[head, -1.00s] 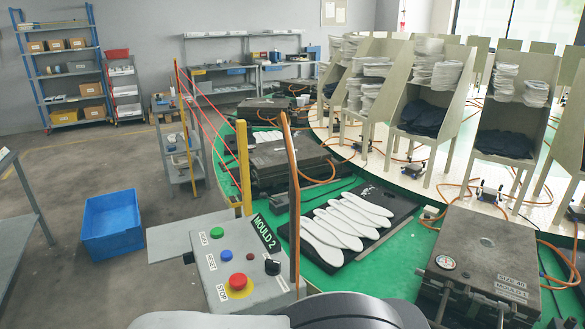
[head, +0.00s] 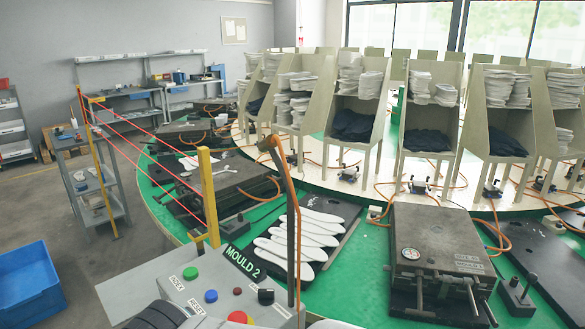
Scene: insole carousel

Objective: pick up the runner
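I cannot pick out a runner for certain. A small pale piece (head: 222,169) lies on top of the dark closed mould block at centre left, too small to tell what it is. Several white insoles (head: 300,238) lie in a row on a black mat (head: 345,212) on the green surface, partly hidden by an upright post. My gripper is not in view; only dark and grey parts, which may be mine, show at the bottom edge.
A grey control box marked MOULD 2 (head: 215,285) stands in front, with a yellow post (head: 208,195) and red cords. A mould press (head: 440,240) sits at right. Racks with white stacks (head: 360,95) line the back. A blue crate (head: 25,285) stands on the floor at left.

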